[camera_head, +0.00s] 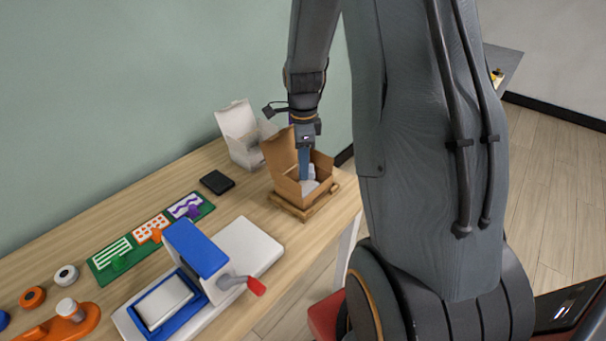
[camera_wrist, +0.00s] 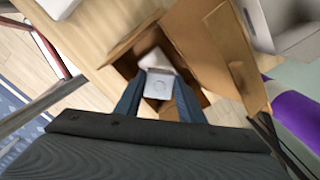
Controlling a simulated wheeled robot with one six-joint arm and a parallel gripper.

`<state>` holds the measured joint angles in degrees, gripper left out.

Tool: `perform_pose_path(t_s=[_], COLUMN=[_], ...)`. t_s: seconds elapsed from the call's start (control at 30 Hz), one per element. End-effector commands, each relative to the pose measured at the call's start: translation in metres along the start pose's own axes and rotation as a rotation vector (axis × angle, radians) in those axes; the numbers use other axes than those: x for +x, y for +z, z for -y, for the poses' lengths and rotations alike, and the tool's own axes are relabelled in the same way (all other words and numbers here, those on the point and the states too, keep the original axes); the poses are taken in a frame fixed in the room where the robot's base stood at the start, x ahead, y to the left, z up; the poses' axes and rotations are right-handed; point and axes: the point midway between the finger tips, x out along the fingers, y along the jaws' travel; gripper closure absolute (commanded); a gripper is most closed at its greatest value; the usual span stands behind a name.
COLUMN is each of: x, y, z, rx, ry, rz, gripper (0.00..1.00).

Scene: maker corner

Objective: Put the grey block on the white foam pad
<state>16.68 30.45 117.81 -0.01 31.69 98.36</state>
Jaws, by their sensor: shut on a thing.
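My gripper (camera_head: 304,165) points down into the open cardboard box (camera_head: 287,187) at the far right end of the workbench. In the wrist view its two blue fingers (camera_wrist: 158,98) are shut on the grey block (camera_wrist: 158,84), a small pale block with a faint round mark on its face. The white foam pad (camera_wrist: 155,58) shows just beyond the block, inside the box; it also shows low in the box in the head view (camera_head: 309,187). The block appears over or very close to the pad; I cannot tell whether they touch.
A blue and white press (camera_head: 198,250) with a red-tipped lever occupies the bench front.

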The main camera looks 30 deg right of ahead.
Motion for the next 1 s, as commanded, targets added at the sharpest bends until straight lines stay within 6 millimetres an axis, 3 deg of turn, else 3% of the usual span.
perform_pose_path(t_s=[0.3,0.77,0.8,0.87,1.0], x=[0.037,0.045,0.044,0.044,0.044], y=[0.000,0.000,0.000,0.000,0.000], z=[-0.001,0.000,0.000,0.000,0.000], rx=[0.000,0.000,0.000,0.000,0.000], ry=[0.002,0.000,0.000,0.000,0.000], rz=[0.000,0.000,0.000,0.000,0.000], gripper=[0.87,0.87,0.58,0.48,0.46])
